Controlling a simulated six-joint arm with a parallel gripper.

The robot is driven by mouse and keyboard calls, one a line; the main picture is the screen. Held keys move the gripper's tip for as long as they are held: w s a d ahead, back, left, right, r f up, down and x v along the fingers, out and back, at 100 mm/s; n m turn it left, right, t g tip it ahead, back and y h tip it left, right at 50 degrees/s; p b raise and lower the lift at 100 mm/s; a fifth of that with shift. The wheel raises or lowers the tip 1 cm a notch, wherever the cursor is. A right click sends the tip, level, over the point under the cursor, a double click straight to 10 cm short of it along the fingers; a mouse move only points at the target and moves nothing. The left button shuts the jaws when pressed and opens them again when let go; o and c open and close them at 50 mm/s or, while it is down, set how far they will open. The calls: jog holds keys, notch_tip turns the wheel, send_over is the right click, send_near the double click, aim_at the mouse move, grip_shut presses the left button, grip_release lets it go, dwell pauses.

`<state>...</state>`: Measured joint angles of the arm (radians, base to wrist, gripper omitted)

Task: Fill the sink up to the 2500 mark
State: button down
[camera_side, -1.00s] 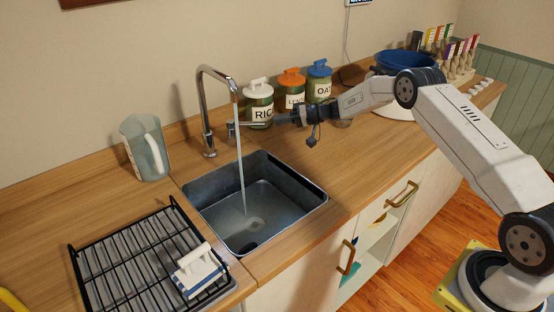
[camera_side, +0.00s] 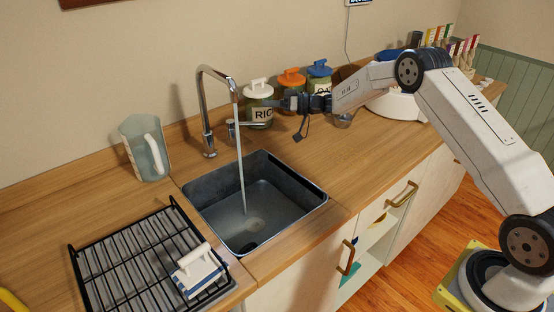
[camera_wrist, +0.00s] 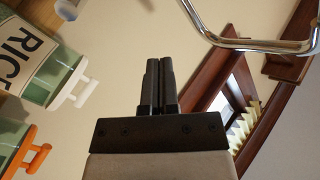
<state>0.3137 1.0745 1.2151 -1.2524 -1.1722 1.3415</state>
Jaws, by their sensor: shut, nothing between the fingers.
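The dark metal sink (camera_side: 207,200) is set into the wooden counter, with shallow water (camera_side: 262,215) on its floor. A chrome tap (camera_side: 205,110) stands behind it, and a stream of water (camera_side: 241,165) falls from the spout into the sink. The tap's lever (camera_side: 245,124) points right, toward my gripper (camera_side: 284,104). My gripper is shut and empty, in front of the jars and right of the lever tip. In the wrist view, my gripper (camera_wrist: 159,66) has its fingers together, and the tap spout (camera_wrist: 250,42) curves at upper right. I cannot make out any 2500 mark.
A rice jar (camera_side: 258,92), an orange-lidded jar (camera_side: 291,78) and a blue-lidded jar (camera_side: 319,72) stand close behind my gripper. A clear jug (camera_side: 146,150) is left of the tap. A black rack (camera_side: 110,265) holds a brush-like item (camera_side: 198,270).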

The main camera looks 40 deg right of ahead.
jog(key=s+a+n+t+h, duration=0.4)
jog(key=a+n+t+h, duration=0.25)
jog(key=n+h, duration=0.7)
jog(key=n, duration=0.3)
send_near(248, 125)
jog(key=s, duration=0.3)
jog(key=shift+s+a+f, duration=0.15)
jog(key=shift+s+f, duration=0.15)
jog(key=shift+f, duration=0.1)
dwell(0.4)
jog(key=shift+w+d+r, duration=0.15)
jog(key=shift+w+r, duration=0.1)
jog(key=shift+w, duration=1.4)
jog(key=shift+w+d+r, duration=0.1)
jog(key=shift+w+r, duration=0.1)
jog(key=shift+w, duration=1.4)
jog(key=shift+w+d+r, duration=0.15)
jog(key=shift+w+r, duration=0.1)
jog(key=shift+w, duration=1.4)
